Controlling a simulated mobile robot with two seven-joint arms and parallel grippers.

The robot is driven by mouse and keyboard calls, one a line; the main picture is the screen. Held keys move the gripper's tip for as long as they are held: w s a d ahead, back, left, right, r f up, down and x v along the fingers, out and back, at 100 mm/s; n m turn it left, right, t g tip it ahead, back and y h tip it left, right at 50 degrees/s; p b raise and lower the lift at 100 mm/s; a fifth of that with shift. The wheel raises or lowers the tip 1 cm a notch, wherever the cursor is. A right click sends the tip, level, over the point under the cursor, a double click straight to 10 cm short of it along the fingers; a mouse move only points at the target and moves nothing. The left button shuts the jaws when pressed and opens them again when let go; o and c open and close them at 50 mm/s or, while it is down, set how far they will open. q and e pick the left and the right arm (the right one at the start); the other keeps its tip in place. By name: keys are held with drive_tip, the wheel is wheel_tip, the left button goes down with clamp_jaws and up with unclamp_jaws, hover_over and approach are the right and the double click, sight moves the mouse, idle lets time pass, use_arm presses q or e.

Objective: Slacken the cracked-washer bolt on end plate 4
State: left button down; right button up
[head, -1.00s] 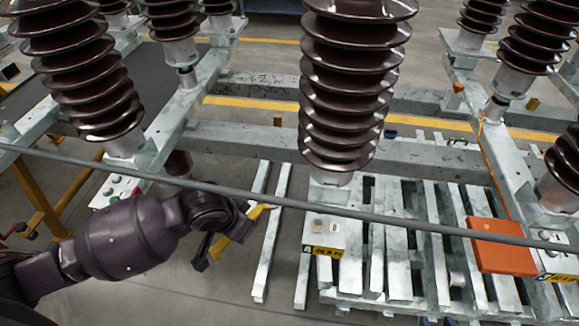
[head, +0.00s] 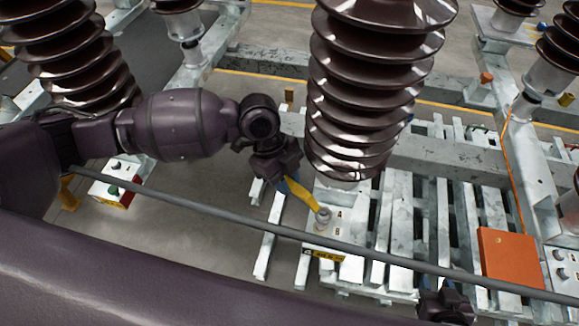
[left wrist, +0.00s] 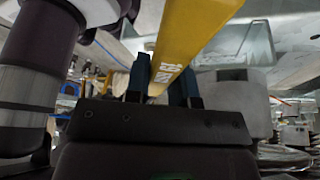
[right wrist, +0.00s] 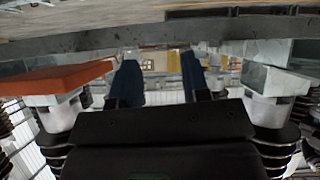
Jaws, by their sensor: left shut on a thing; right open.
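My left gripper (head: 284,184) is shut on a yellow wrench (head: 302,192), whose handle also passes between the blue fingers in the left wrist view (left wrist: 190,35). The wrench's far end is at a bolt (head: 323,214) on a pale end plate (head: 318,235) below the middle insulator; I cannot tell whether it is seated on it. The plate carries letters A and B and a black-and-yellow tag (head: 325,254), too small to read. No crack in a washer can be made out. My right gripper (right wrist: 155,85) is open and empty, low at the right in the head view (head: 445,303).
A grey bar (head: 235,216) crosses in front of the plate. The brown ribbed insulator (head: 365,90) rises close behind the wrench.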

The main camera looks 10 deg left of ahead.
use_arm(q)
drive_tip(key=shift+w+r+m, duration=0.1)
drive_tip(key=shift+m, duration=0.2)
use_arm(e)
drive_tip(key=shift+f, duration=0.1)
use_arm(q)
drive_tip(key=shift+f, duration=0.2)
wheel_tip(320, 180, down, 3)
drive_tip(key=b, duration=0.2)
drive_tip(key=shift+f+b, duration=0.1)
drive_tip(key=shift+b, duration=0.2)
use_arm(e)
drive_tip(key=shift+w+a+f, duration=0.15)
drive_tip(key=shift+w+f, duration=0.35)
drive_tip(key=shift+f, duration=0.1)
drive_tip(key=shift+s, duration=0.15)
drive_tip(key=shift+s+f, duration=0.15)
drive_tip(key=shift+s, duration=0.1)
drive_tip(key=shift+w+r, duration=0.3)
